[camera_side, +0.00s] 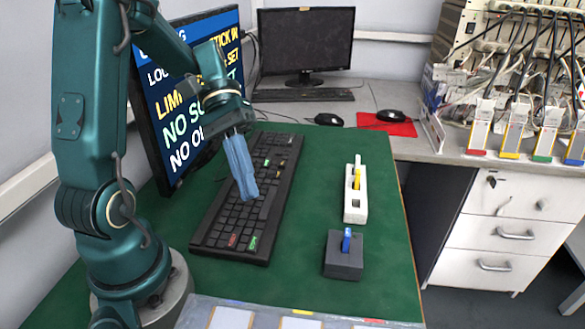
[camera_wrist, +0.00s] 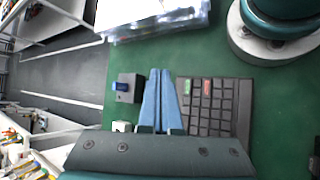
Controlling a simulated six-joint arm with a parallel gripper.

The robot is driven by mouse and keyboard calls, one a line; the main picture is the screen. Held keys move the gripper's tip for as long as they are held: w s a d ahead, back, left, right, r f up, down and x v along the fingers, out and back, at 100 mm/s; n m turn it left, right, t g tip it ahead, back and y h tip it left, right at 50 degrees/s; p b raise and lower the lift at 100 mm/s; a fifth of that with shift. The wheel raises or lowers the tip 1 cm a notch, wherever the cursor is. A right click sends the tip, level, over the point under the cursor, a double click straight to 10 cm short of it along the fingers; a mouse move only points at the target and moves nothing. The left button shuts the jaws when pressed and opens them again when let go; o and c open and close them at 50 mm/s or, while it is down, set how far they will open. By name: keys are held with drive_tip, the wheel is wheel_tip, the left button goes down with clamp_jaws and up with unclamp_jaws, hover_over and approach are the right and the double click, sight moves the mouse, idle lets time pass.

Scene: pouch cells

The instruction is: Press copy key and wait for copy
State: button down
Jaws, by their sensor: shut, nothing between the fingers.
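A black keyboard (camera_side: 272,205) lies on the green mat, and it also shows in the wrist view (camera_wrist: 222,110). Near its front end are a red key (camera_side: 233,240) and a green key (camera_side: 252,243); more coloured keys sit toward the far end. I cannot read which is the copy key. My gripper (camera_side: 249,197), with blue fingers, is shut and empty, pointing down over the keyboard's near half in the side view. In the wrist view its fingertips (camera_wrist: 160,71) lie left of the red key (camera_wrist: 187,86). I cannot tell whether they touch a key.
A monitor (camera_side: 185,100) with large coloured text stands behind the keyboard. A tray (camera_side: 265,312) lies at the front edge. The mat right of the keyboard is partly clear.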

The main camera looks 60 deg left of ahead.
sight(253, 237)
drive_tip(key=shift+f, duration=4.25)
drive_tip(key=shift+f, duration=0.1)
drive_tip(key=shift+f, duration=0.3)
drive_tip(key=shift+f, duration=0.4)
drive_tip(key=shift+r, duration=0.85)
drive_tip(key=shift+r, duration=0.1)
drive_tip(key=shift+r, duration=2.4)
